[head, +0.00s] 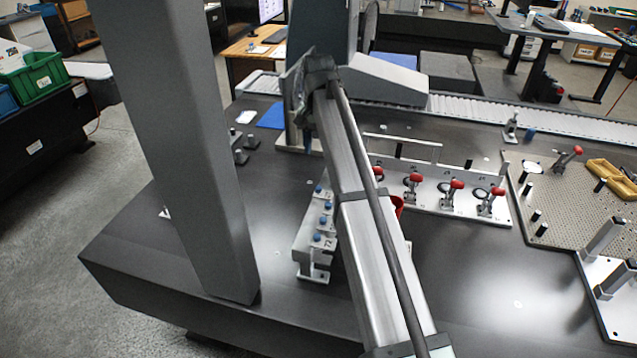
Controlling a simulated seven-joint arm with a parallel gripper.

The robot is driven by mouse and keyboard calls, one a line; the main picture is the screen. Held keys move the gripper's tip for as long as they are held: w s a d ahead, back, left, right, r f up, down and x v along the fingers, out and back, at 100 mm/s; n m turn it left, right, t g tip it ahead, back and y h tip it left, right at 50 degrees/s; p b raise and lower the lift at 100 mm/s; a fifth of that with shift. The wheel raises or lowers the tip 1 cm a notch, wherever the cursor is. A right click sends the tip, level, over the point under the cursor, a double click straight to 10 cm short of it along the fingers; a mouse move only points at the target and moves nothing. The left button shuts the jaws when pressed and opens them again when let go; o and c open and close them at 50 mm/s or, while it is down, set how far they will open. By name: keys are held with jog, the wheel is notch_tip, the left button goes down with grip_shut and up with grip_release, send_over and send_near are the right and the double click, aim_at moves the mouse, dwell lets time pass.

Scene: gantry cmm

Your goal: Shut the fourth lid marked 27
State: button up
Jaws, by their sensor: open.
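I cannot make out a lid marked 27, as the small labels are too small to read. A light metal plate (436,207) carries a row of red-handled clamps with dark round pieces beside them; the clamps show at the left (413,181), middle (452,189) and right (490,201). A stepped metal block (311,262) with several blue knobs and small labels stands left of my arm. My arm crosses the middle of the view and covers the left end of the plate. My gripper cannot be made out; the arm's far end hides it.
A thick grey column (185,130) stands on the dark table at left. A roller conveyor (510,116) runs along the back. A perforated board (577,205) with posts, a red-handled clamp and yellow trays lies at right.

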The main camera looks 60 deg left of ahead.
aim_at(319, 188)
notch_tip(319, 188, down, 13)
jog(key=shift+w+r, duration=0.1)
jog(key=shift+r, duration=0.05)
dwell(0.4)
grip_shut()
dwell(0.4)
